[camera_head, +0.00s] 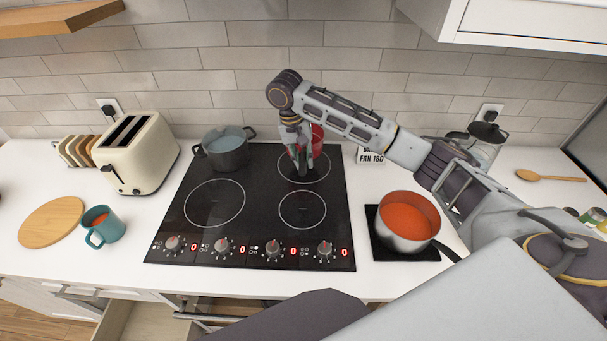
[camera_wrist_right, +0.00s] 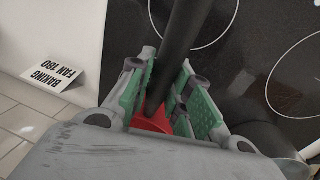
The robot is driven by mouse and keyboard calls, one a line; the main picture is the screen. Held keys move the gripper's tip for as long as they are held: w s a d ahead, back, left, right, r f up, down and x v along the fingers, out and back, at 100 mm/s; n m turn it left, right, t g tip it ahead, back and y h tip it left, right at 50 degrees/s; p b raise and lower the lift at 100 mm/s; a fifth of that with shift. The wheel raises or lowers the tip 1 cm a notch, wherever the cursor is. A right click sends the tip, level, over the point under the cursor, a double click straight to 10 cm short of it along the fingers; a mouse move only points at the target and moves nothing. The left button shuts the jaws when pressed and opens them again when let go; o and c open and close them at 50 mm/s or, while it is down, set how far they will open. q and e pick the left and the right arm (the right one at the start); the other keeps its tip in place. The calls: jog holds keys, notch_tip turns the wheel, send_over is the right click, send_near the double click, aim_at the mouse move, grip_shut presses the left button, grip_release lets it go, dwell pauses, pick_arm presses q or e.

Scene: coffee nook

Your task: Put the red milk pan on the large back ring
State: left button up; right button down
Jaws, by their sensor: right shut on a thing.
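The red milk pan (camera_head: 318,131) shows only in part, behind my right gripper (camera_head: 301,157) at the back right of the black hob. My right gripper is shut on its black handle; in the right wrist view the dark handle (camera_wrist_right: 181,40) runs between the green-padded fingers, with a bit of red pan (camera_wrist_right: 152,119) below. The back right ring (camera_head: 325,178), larger than the front right one, lies beneath the gripper. Most of the pan is hidden, and I cannot tell whether it touches the hob. My left gripper is not in view.
A grey pot (camera_head: 225,152) covers the back left. A steel saucepan of orange soup (camera_head: 407,222) stands on a dark mat right of the hob. A sign (camera_head: 371,156) stands behind. The front rings (camera_head: 302,210) are empty. A toaster (camera_head: 137,150) stands left.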

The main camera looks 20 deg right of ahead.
notch_tip(320, 180, down, 3)
jog(key=shift+f, duration=0.2)
dwell(0.4)
jog(key=shift+f, duration=1.85)
jog(key=c, duration=1.3)
grip_release()
